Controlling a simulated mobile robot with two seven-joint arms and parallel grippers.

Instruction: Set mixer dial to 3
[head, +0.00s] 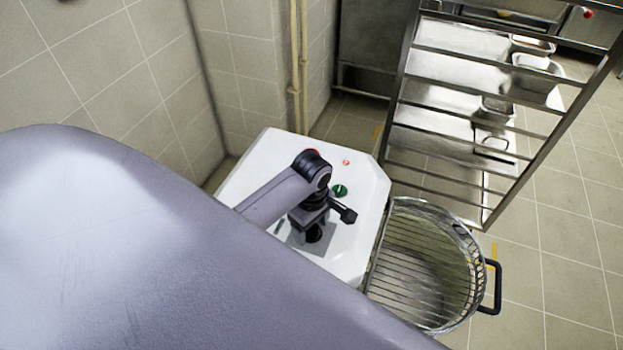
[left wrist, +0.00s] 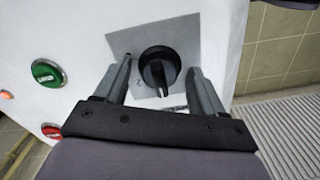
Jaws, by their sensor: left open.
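The mixer dial (left wrist: 158,68) is a round black knob with a raised grip ridge on a grey plate (left wrist: 127,42) on the white mixer housing (left wrist: 85,22). In the left wrist view a mark that looks like a 2 shows left of the dial's lower edge; other marks are hidden or unclear. My left gripper (left wrist: 160,66) is open, with one finger on each side of the dial and gaps between. I cannot tell how deep the fingers reach. In the head view the dial (head: 314,234) shows just below my left gripper (head: 312,224). My right gripper is not in view.
A green button (left wrist: 47,73) and a red button (left wrist: 51,131) sit left of the dial. A wire bowl guard (head: 420,265) with a black handle (head: 492,287) is beside the housing. A metal rack (head: 480,120) stands behind, and tiled floor is clear at right.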

